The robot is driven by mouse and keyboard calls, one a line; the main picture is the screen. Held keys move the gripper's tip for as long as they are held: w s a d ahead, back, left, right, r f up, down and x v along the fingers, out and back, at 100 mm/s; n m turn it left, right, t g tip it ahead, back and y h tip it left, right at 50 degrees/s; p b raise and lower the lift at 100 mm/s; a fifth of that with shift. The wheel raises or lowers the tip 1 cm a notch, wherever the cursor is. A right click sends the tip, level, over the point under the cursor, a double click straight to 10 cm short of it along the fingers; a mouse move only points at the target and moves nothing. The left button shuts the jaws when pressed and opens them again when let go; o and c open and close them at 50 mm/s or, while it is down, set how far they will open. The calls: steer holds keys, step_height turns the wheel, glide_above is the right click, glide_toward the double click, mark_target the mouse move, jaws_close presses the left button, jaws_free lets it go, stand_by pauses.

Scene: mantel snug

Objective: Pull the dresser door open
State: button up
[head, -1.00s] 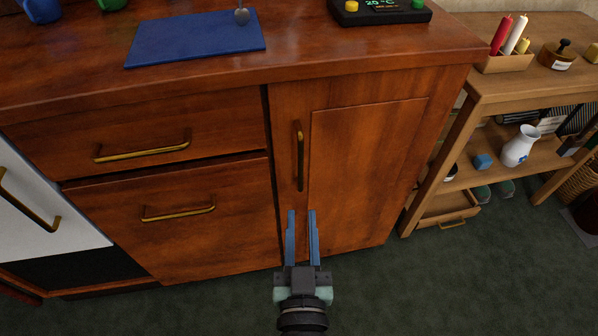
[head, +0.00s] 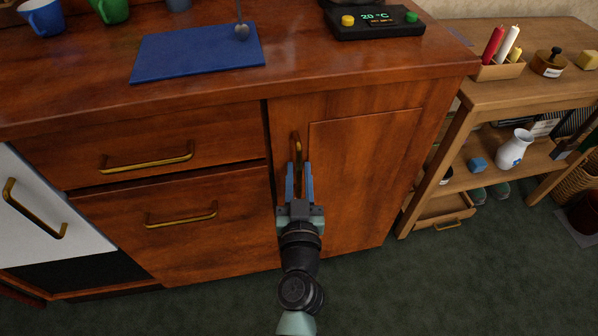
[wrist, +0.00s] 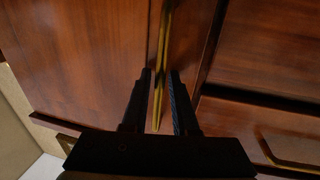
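The dresser door (head: 358,190) is a reddish-brown wooden panel, shut, on the right of the dresser front. Its upright brass handle (head: 297,150) is near the door's left edge. My gripper (head: 299,178) is open, its two blue fingers pointing at the door on either side of the handle's lower part. In the wrist view the brass handle (wrist: 161,70) runs between the two dark fingers (wrist: 160,98), with gaps on both sides. The handle's lower end is partly hidden by my gripper in the head view.
Two drawers with brass handles, the upper (head: 147,158) and the lower (head: 181,217), are left of the door. A wooden shelf unit (head: 462,125) stands to the right, its low drawer (head: 440,212) pulled out. Green floor (head: 400,290) in front is clear.

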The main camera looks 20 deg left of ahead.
jaws_close()
stand_by(1.4)
